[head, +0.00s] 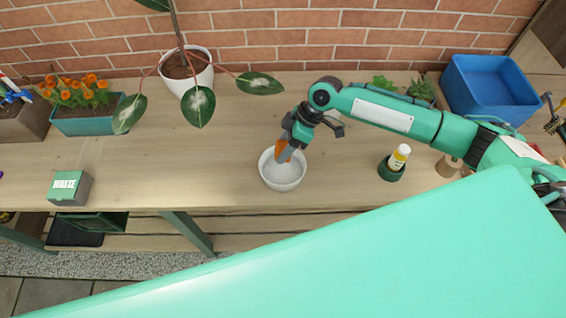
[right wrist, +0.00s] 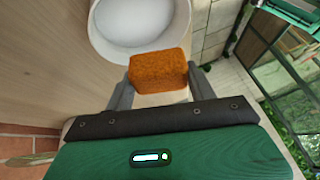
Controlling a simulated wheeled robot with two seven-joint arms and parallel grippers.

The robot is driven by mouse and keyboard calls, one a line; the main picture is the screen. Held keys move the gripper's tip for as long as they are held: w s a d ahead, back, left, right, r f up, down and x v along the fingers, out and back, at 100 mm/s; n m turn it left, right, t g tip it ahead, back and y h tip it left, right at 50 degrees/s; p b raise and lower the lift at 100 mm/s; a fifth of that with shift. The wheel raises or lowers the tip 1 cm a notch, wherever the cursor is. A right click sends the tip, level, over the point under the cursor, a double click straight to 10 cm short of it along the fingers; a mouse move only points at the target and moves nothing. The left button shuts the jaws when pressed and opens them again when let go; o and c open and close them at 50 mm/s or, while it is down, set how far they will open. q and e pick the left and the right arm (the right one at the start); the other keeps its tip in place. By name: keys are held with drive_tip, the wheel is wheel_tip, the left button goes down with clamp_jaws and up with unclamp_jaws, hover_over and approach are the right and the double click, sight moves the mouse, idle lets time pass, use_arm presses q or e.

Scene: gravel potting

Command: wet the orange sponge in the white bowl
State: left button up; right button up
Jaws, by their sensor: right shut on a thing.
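The white bowl (head: 283,172) stands on the wooden bench, with a pale, whitish surface inside it. My right gripper (head: 286,146) is above the bowl, pointing down, and is shut on the orange sponge (head: 283,152). The sponge is over the bowl's far part in the head view; I cannot tell whether it touches what is inside. In the right wrist view the sponge (right wrist: 159,70) sits between the two fingers, overlapping the near rim of the bowl (right wrist: 138,50). My left gripper is not in view.
A potted plant (head: 187,72) with drooping leaves stands behind, left of the bowl. A yellow-and-white bottle (head: 399,157) in a dark green holder stands to the right. A blue bin (head: 490,88) is at the back right, and a WASTE box (head: 70,188) at the left.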

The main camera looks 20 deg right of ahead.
sight(284, 146)
drive_tip(key=shift+r, duration=0.1)
wheel_tip(284, 146, up, 4)
drive_tip(key=p, duration=0.4)
idle(0.5)
idle(0.4)
